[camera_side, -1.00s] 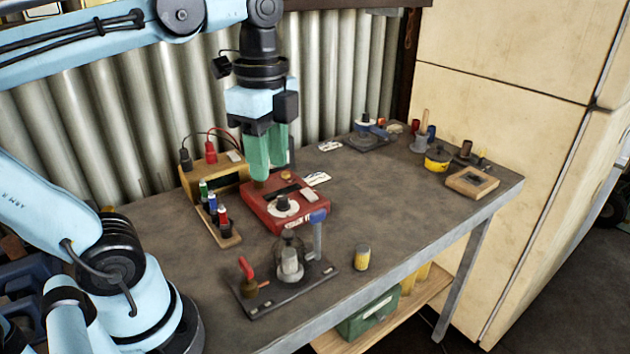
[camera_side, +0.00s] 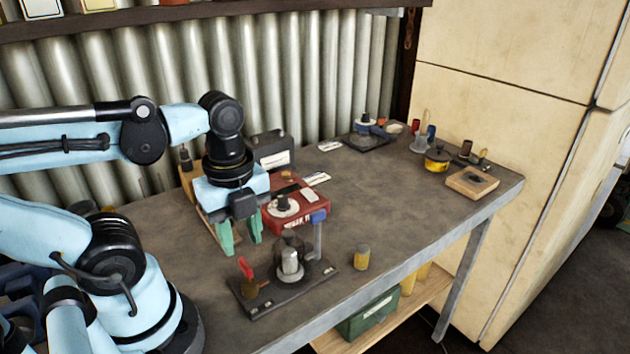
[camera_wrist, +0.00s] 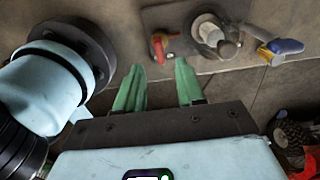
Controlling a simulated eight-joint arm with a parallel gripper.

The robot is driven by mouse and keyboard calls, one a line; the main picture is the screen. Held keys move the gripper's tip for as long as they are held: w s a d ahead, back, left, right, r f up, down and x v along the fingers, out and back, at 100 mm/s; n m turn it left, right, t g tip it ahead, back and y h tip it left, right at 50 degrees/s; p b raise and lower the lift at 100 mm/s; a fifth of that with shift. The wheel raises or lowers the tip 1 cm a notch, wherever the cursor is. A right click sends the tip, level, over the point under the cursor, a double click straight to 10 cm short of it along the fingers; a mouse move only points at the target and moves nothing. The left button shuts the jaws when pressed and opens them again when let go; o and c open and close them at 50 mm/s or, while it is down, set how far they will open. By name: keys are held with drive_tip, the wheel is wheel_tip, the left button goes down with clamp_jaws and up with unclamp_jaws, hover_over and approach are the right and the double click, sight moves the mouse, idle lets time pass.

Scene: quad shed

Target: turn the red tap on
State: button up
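The red tap (camera_side: 246,269) stands at the left end of a dark base plate (camera_side: 280,300) near the front of the bench. Its red handle points upward in the side view. The tap also shows in the wrist view (camera_wrist: 161,45), ahead of the fingertips. My gripper (camera_side: 241,246) has two green fingers, spread apart with nothing between them. It hangs just behind and above the red tap, not touching it. In the wrist view the open fingertips (camera_wrist: 158,70) point towards the tap.
A yellow can (camera_side: 362,257) stands to the right. A red box with a dial (camera_side: 305,210) sits behind. The bench middle-right is clear.

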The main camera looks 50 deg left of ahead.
sight(245, 263)
drive_tip(key=shift+f, duration=2.8)
clamp_jaws()
